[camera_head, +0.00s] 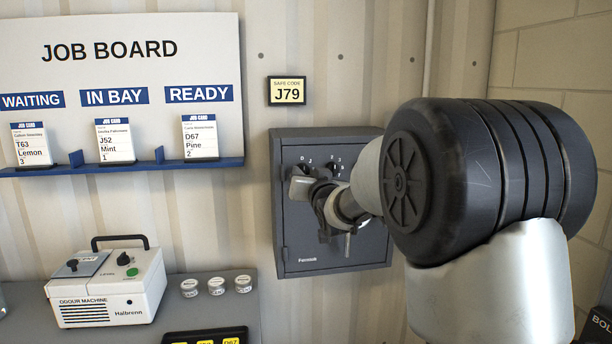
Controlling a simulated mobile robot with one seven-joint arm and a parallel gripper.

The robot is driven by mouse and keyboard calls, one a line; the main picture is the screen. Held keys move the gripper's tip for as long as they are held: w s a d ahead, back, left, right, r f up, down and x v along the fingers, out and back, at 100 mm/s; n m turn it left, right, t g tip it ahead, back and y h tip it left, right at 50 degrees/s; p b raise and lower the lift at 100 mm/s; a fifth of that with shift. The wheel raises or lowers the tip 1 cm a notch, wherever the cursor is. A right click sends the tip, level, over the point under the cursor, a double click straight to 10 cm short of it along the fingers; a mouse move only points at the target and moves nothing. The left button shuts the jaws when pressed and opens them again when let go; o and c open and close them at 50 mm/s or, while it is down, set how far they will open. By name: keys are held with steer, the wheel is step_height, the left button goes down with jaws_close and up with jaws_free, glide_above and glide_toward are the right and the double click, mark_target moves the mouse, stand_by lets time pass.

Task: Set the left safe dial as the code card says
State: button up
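The yellow code card (287,91) on the wall reads "SAFE CODE J79". The dark grey safe (300,245) is mounted on the wall below it, its door facing me. Some dial markings (305,162) show along its upper front, too small to read surely. My gripper (307,188) is at the upper left of the safe door, in front of the left dial area. I cannot tell whether the fingers touch or grip the knob.
The job board (110,60) with three job cards and a blue ledge (125,166) is at the left. A white odour machine (105,290) and several small round jars (216,285) stand on the counter below. A black tray (205,336) is at the bottom. My arm fills the right.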

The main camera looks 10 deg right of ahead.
steer(key=shift+m+b, duration=0.3)
steer(key=m+b, duration=0.5)
steer(key=m, duration=0.3)
steer(key=shift+f+t, duration=0.1)
steer(key=shift+t, duration=0.2)
steer(key=shift+m, duration=0.4)
steer(key=o, duration=1.1)
steer(key=shift+c, duration=0.2)
